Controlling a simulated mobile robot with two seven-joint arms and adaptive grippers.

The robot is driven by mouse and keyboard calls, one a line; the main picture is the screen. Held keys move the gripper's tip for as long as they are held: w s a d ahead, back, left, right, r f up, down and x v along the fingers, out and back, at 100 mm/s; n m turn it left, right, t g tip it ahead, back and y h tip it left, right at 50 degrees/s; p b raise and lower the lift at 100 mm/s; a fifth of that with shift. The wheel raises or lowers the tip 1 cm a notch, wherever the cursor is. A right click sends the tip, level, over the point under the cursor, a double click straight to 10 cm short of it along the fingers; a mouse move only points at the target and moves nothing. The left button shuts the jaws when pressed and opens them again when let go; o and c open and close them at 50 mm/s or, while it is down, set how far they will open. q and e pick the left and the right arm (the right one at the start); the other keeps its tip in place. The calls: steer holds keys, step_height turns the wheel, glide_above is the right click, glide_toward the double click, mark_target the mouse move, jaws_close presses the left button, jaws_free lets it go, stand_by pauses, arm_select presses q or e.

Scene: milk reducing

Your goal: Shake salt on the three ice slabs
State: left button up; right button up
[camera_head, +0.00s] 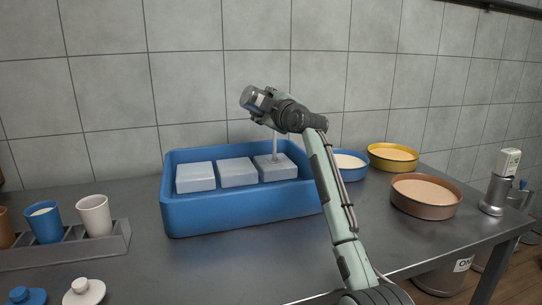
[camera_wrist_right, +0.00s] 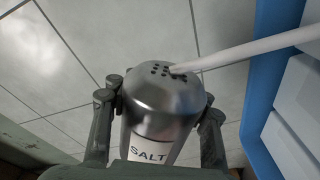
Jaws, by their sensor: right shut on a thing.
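My right gripper (camera_head: 264,103) is shut on the metal salt shaker (camera_head: 248,97), tipped above the right end of the blue tray. In the right wrist view, the gripper's fingers (camera_wrist_right: 162,108) hold both sides of the shaker (camera_wrist_right: 165,95), labelled SALT. A white stream (camera_wrist_right: 240,53) leaves its perforated top; in the head view it comes down onto the right slab (camera_head: 284,171). The left slab (camera_head: 195,181) and middle slab (camera_head: 237,176) sit beside it in the blue tray (camera_head: 240,212). My left gripper is out of view.
A blue pan (camera_head: 349,174), yellow pan (camera_head: 393,165) and brown pan (camera_head: 426,204) stand right of the tray. A metal device (camera_head: 495,193) stands at the far right. A grey rack (camera_head: 121,240) with cups is at left, with lids (camera_head: 85,293) in front. The counter's front middle is clear.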

step_height(320, 180, down, 3)
steer(key=shift+r+b, duration=0.15)
steer(key=shift+b, duration=0.55)
stand_by(0.5)
steer(key=s+a+p, duration=0.1)
steer(key=s+a, duration=0.2)
steer(key=a, duration=0.7)
steer(key=shift+a, duration=0.2)
stand_by(1.5)
steer(key=shift+s, duration=0.1)
